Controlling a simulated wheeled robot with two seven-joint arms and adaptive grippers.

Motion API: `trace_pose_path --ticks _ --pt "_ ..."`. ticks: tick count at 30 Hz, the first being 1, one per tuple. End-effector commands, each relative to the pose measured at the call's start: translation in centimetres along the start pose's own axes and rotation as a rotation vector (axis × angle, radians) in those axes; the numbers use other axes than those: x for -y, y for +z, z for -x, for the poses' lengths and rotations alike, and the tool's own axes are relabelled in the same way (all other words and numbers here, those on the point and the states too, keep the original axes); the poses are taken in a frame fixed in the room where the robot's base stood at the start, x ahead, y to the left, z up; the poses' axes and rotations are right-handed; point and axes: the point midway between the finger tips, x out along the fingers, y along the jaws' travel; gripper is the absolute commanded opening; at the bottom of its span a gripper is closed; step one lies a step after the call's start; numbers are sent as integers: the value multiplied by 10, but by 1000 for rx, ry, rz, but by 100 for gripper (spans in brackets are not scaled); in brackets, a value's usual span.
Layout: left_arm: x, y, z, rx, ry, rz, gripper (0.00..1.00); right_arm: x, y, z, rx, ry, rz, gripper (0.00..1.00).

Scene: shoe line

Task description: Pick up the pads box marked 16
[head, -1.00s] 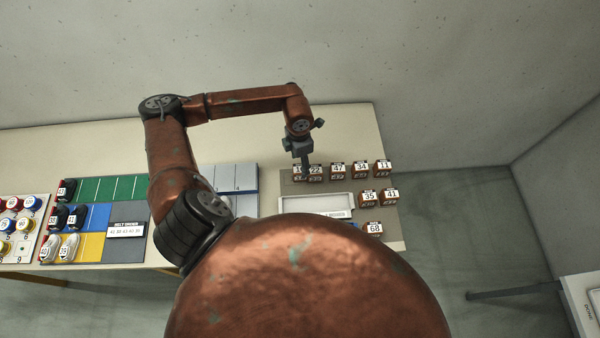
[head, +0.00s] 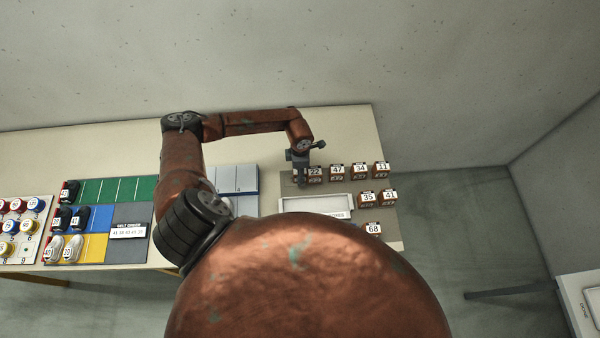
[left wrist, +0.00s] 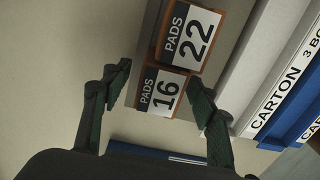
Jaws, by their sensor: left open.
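The pads box marked 16 (left wrist: 163,92) shows in the left wrist view, between the two fingers of my left gripper (left wrist: 160,98) and a little beyond their tips. Its label reads PADS 16. In the head view it is hidden behind my left gripper (head: 300,181). My left gripper is open and empty, low over the left end of the row of boxes. The box marked 22 (left wrist: 189,38) sits right beside the box marked 16, and also shows in the head view (head: 315,174). My right gripper is not in view.
More boxes continue the row to the right, marked 47 (head: 337,172), 34 (head: 360,171) and 11 (head: 382,169). Boxes 35 (head: 367,199), 41 (head: 389,196) and 68 (head: 373,230) stand nearer. A white tray (head: 284,205) lies in front. Shoes (head: 62,248) stand at the left.

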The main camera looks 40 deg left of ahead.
Motion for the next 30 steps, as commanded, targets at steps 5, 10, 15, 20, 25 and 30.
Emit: trace_pose_path --ticks 5,10,15,20,25,30 --pt "0 0 -2 0 1 1 54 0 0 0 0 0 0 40" --pt "0 0 -2 0 1 1 46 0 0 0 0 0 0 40" --pt "-1 0 -1 0 1 1 34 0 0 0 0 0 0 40" --pt "-1 0 -1 0 1 1 23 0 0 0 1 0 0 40" --pt "-1 0 -1 0 1 1 12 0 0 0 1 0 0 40" --pt "-1 0 -1 0 2 1 3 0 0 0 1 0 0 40"
